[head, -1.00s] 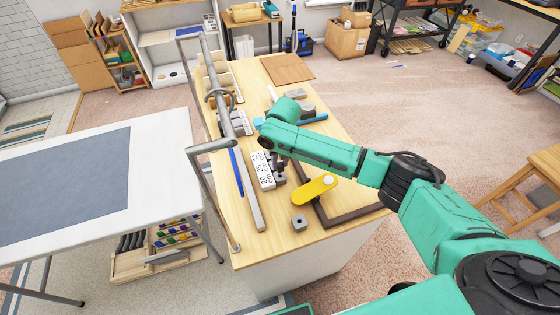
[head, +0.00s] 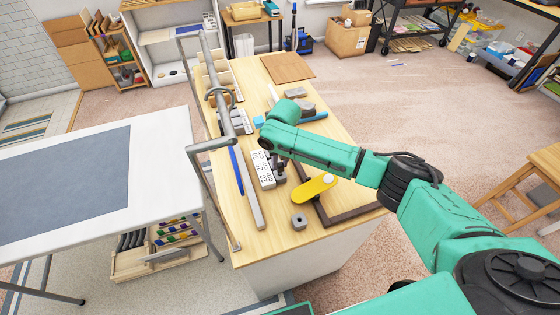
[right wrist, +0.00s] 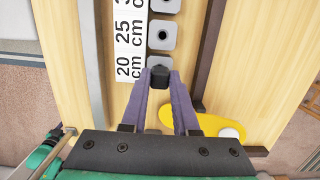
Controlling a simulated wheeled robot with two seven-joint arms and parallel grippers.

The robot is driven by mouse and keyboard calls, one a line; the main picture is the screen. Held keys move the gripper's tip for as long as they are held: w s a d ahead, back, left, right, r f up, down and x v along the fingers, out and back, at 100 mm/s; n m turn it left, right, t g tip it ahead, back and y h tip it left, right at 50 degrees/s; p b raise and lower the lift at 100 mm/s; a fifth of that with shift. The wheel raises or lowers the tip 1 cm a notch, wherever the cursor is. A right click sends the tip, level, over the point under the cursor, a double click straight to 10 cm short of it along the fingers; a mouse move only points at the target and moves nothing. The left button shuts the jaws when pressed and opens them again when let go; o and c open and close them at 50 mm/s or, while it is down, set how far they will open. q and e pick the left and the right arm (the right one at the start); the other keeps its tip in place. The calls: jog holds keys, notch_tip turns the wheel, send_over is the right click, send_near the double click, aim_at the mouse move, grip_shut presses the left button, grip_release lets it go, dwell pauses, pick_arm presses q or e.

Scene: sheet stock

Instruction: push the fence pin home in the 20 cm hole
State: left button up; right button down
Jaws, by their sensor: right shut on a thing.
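The fence pin (right wrist: 159,78) shows as a dark knob between the fingertips of my right gripper (right wrist: 160,79), which is shut on it. The grey block with the 20 cm hole (right wrist: 159,61) lies right behind the pin, beside the "20 cm" label (right wrist: 124,67). The pin and fingers cover the hole, so I cannot tell how deep the pin sits. In the head view my right gripper (head: 279,166) points down next to the label strip (head: 263,169).
The 25 cm block (right wrist: 163,35) shows an empty dark hole. A yellow lever (head: 315,187) lies close to my right gripper, near a dark brown bar (head: 348,215). A loose grey block (head: 299,221) sits at the near end. A blue rod (head: 237,170) lies to the left.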

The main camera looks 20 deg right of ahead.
jog(key=shift+f, duration=0.5)
dwell(0.7)
jog(key=shift+f, duration=0.3)
jog(key=shift+f, duration=0.35)
dwell(0.6)
jog(key=shift+s+f, duration=0.15)
jog(key=shift+s, duration=0.05)
dwell(0.7)
jog(key=shift+c, duration=0.6)
grip_release()
jog(key=shift+w, duration=0.15)
